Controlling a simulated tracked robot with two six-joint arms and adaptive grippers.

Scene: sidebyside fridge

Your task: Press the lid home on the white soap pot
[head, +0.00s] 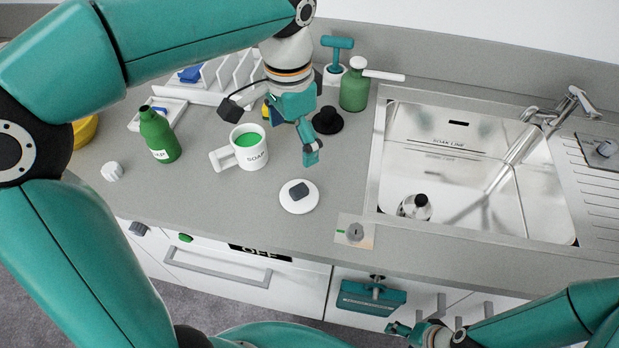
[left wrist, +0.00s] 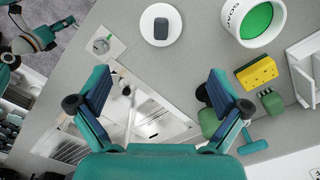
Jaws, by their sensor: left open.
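The white soap pot (head: 249,156) stands upright on the grey counter, with its handle to the left and "SOAP" on its side. It is uncovered and shows green inside; its rim also shows in the left wrist view (left wrist: 228,22). A white disc lid with a dark grey grip (head: 289,204) lies flat on the counter, right of and nearer than the pot, also seen in the left wrist view (left wrist: 147,29). My left gripper (head: 294,142) is open and empty above the counter, apart from pot and lid. My right gripper (head: 425,334) is low at the bottom edge, its jaws unclear.
A dark green bottle (head: 160,138) stands left of the pot. A white rack (head: 215,82), a green pump bottle (head: 354,92) and a black knobbed piece (head: 327,121) stand behind. A yellow sponge (left wrist: 256,72) lies near the pot. The sink (head: 450,150) opens at right.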

